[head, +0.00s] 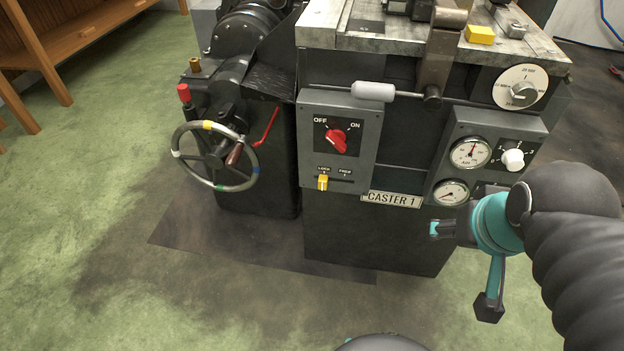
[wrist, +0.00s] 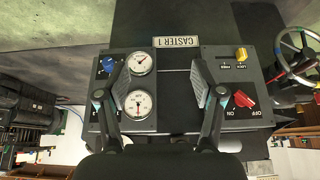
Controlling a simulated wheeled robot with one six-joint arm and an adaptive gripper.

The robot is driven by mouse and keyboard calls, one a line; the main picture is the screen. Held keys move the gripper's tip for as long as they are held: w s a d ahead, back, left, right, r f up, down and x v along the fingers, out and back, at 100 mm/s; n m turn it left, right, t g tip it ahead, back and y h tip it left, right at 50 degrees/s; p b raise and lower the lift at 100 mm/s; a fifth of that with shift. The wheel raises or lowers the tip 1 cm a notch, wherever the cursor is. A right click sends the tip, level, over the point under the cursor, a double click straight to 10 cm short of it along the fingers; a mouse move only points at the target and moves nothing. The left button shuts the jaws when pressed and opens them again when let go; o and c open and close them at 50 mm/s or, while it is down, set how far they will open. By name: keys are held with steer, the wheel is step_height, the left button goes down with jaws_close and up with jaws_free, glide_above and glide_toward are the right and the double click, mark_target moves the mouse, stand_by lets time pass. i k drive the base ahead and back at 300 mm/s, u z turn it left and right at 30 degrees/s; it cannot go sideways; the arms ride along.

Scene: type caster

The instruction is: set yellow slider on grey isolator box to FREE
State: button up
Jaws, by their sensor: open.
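The grey isolator box (head: 312,153) is on the front of the machine, with a red rotary switch (head: 337,139) between OFF and ON. Below it, the yellow slider (head: 323,182) sits at the left end of its slot, under LOCK; FREE is to its right. In the wrist view the picture is upside down, and the slider (wrist: 242,54) shows at the upper right, beyond the right finger. My gripper (head: 462,267) is open and empty, to the right of and lower than the box in the head view. In the wrist view its fingers (wrist: 160,92) are spread wide over the machine front.
A gauge panel (head: 445,188) is right of the box, near my gripper. A CASTER 1 plate (head: 391,199) lies between them. A lever with a white grip (head: 374,91) crosses above the box. A handwheel (head: 215,156) stands left. The floor in front is clear.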

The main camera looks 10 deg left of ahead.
mark_target(322, 181)
steer(key=u, duration=1.9)
steer(key=k, duration=1)
steer(key=z, duration=1.75)
